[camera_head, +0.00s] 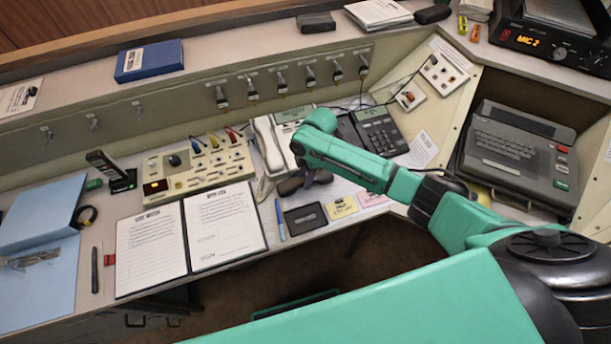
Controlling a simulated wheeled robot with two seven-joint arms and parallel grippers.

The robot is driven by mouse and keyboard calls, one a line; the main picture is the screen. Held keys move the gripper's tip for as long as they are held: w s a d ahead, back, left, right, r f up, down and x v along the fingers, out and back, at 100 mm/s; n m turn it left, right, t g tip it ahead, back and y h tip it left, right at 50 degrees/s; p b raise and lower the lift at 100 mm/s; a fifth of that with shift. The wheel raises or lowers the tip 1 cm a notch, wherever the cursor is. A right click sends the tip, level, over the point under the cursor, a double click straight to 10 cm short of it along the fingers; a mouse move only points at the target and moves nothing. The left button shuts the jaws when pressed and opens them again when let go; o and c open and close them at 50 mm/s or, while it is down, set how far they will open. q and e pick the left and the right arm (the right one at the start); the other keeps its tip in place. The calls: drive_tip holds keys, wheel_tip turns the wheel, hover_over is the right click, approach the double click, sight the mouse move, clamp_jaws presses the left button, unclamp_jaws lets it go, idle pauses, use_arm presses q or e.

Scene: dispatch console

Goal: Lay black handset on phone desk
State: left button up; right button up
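A black desk phone (381,131) with a keypad stands on the desk right of centre, partly behind my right forearm. Its left side is partly covered by the arm. My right arm comes in from the right, and my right gripper (306,181) is low over the desk in front of a white phone (266,143). Two dark rounded shapes show there beside the wrist; they look like the ends of the black handset (289,186), but I cannot tell them surely from the fingers. The fingertips are hidden or too small to read. My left gripper is out of view.
Two paper sheets (150,245) lie left of a blue pen (280,219), a dark pad (305,218) and sticky notes (341,208). A beige switch panel (215,168) and an upright handheld radio (108,167) stand farther left. A dark keyboard terminal (510,148) is at right.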

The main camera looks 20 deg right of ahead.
drive_tip(key=o, duration=0.4)
drive_tip(key=shift+r, duration=0.15)
drive_tip(key=r, duration=0.4)
drive_tip(key=d+r, duration=0.1)
drive_tip(key=r, duration=0.7)
drive_tip(key=shift+w+d, duration=0.1)
drive_tip(key=shift+d, duration=0.3)
drive_tip(key=shift+f, duration=0.1)
